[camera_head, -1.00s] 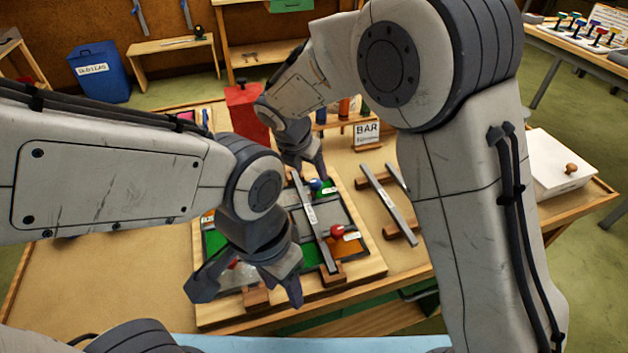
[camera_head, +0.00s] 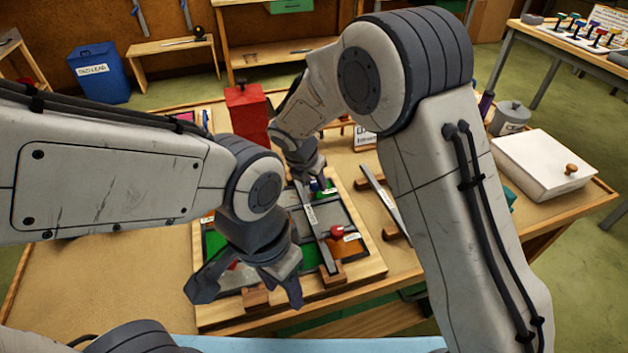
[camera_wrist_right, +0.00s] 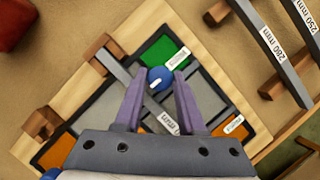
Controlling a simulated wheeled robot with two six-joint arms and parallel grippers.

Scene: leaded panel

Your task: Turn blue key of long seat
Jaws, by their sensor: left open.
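The blue key (camera_wrist_right: 159,79) is a round knob with a light mark, beside the green pane on the leaded panel (camera_head: 372,266). In the head view it is mostly hidden by my right gripper (camera_head: 308,180). In the right wrist view my right gripper (camera_wrist_right: 159,76) is open, with one fingertip on each side of the knob and small gaps visible. A grey labelled bar (camera_head: 320,236) lies across the panel between wooden blocks, passing close to the key. A red key (camera_head: 338,231) sits near the orange pane. My left gripper (camera_head: 247,290) is open and empty over the panel's near left part.
Loose metal bars (camera_wrist_right: 270,40) lie on wooden rests right of the panel. A red container (camera_head: 247,112) stands behind the panel, and a white box (camera_head: 542,165) is at the table's right. The table's left (camera_head: 110,275) is clear.

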